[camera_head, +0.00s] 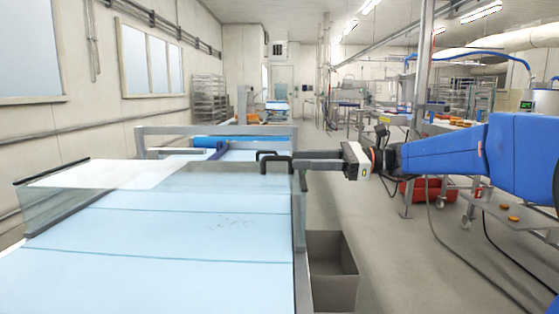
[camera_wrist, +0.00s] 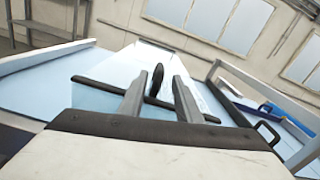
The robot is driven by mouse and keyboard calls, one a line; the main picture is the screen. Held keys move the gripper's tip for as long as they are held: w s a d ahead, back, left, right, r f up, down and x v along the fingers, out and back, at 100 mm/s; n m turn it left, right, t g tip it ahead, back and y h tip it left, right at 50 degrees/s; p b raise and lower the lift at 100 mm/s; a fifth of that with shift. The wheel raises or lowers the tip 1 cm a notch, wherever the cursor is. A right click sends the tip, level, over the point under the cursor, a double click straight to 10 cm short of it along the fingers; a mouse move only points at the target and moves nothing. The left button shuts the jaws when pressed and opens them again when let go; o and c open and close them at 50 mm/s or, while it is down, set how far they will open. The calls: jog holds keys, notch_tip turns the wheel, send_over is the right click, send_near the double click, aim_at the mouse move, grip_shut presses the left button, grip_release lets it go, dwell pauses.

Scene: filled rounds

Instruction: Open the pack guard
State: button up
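The pack guard (camera_head: 225,176) is a clear panel lying across the pale blue belt, with a black handle (camera_head: 268,154) near its right end. My gripper (camera_head: 296,160) reaches in from the right, level with the handle and right at it. In the wrist view the two grey fingers of my gripper (camera_wrist: 159,84) stand apart. A black upright handle part (camera_wrist: 157,78) shows between them, with a gap on each side. I cannot tell how deep it sits between the fingertips. A dark bar (camera_wrist: 95,82) runs across behind the fingers.
A blue roller (camera_head: 240,141) and grey frame lie beyond. A red crate (camera_head: 427,190) is at right; the floor between is clear.

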aim_at(290, 159)
jog(key=shift+w+a, duration=0.1)
jog(key=shift+a, duration=3.15)
grip_shut()
